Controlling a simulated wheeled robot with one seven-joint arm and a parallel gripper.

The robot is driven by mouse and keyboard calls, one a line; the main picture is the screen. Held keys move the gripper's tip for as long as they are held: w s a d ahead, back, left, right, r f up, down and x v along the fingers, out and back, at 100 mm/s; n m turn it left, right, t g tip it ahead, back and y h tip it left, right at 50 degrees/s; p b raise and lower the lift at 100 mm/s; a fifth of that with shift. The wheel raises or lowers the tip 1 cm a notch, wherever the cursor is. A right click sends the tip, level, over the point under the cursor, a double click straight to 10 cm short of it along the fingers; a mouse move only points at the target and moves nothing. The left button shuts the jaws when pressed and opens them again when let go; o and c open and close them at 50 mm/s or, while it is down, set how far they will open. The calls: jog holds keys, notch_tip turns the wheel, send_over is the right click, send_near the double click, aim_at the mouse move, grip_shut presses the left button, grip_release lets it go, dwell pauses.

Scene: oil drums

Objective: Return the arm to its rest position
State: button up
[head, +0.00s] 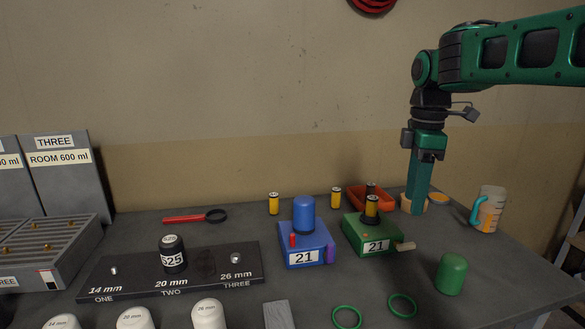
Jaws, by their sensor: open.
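My green arm (515,55) reaches in from the upper right in the head view and bends down at a dark wrist (430,110). My gripper (416,205) points straight down at the back right of the table. Its fingers overlap from this side, so the gap between them is hidden, and nothing shows held in it. Its tips are in front of or at a low beige round thing (405,206); I cannot tell whether they touch it.
Beside my gripper are an orange-red tray (360,197), a green block marked 21 (368,238) and a jug (488,209). A green cylinder (451,274) stands nearer. A blue block (307,246) and dark rack (205,280) are further left. The air above the table's left is clear.

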jog(key=s+d+f+m, duration=0.4)
jog(key=s+m, duration=0.3)
jog(key=s, duration=0.2)
jog(key=s+d+f+m, duration=0.5)
jog(key=s+f+m, duration=0.1)
jog(key=s, duration=0.4)
jog(key=s+d+f+m, duration=0.5)
jog(key=s+f+m, duration=0.1)
jog(key=s+m, duration=0.2)
jog(key=shift+s+m, duration=0.4)
jog(key=shift+s, duration=0.45)
jog(key=shift+w+f, duration=0.25)
jog(key=shift+w, duration=0.35)
